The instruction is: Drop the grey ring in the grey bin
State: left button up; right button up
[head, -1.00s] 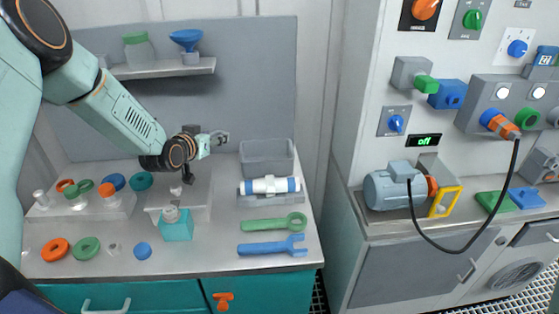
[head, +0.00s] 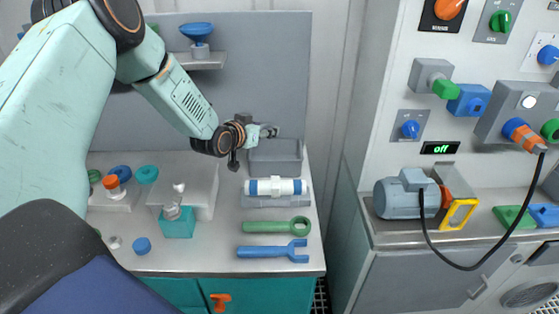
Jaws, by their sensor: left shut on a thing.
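The grey bin (head: 276,168) is an open box at the back of the left bench, behind a white tube with blue bands. My left gripper (head: 264,132) comes in from the left and is shut on the small grey ring (head: 272,131). It holds the ring at about the height of the bin's back rim, in front of the backboard, near the bin's left part. The ring is small and partly hidden by the fingers. My right gripper is not in view.
The white tube (head: 275,187) lies on a grey cradle in front of the bin. A green wrench (head: 276,226) and a blue wrench (head: 272,251) lie nearer the bench edge. A teal block (head: 178,223) stands left. A shelf (head: 202,60) is above.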

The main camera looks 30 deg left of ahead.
pick_arm(q)
jog(key=shift+s+d+f, duration=0.1)
jog(key=shift+s+d, duration=0.05)
jog(key=shift+d, duration=0.05)
jog(key=shift+d+f+b, duration=0.2)
jog(key=shift+f+b, duration=0.05)
jog(key=shift+b, duration=0.2)
jog(key=f+b, duration=0.2)
jog(key=f, duration=0.1)
jog(key=f+b, duration=0.1)
jog(key=shift+w+a+f, duration=0.25)
jog(key=shift+w+a, duration=0.05)
jog(key=shift+a, duration=0.1)
jog(key=shift+s+f+b, duration=0.15)
jog(key=shift+f+b, duration=0.05)
jog(key=shift+b, duration=0.2)
jog(key=shift+d, duration=0.35)
jog(key=shift+f, duration=0.1)
jog(key=o, duration=0.6)
jog(key=shift+a+f, duration=0.1)
jog(key=shift+a, duration=0.15)
jog(key=shift+c, duration=0.2)
jog(key=o, duration=0.4)
jog(key=shift+d+r, duration=0.15)
jog(key=shift+r, duration=0.05)
jog(key=shift+c, duration=0.2)
jog(key=shift+f, duration=0.1)
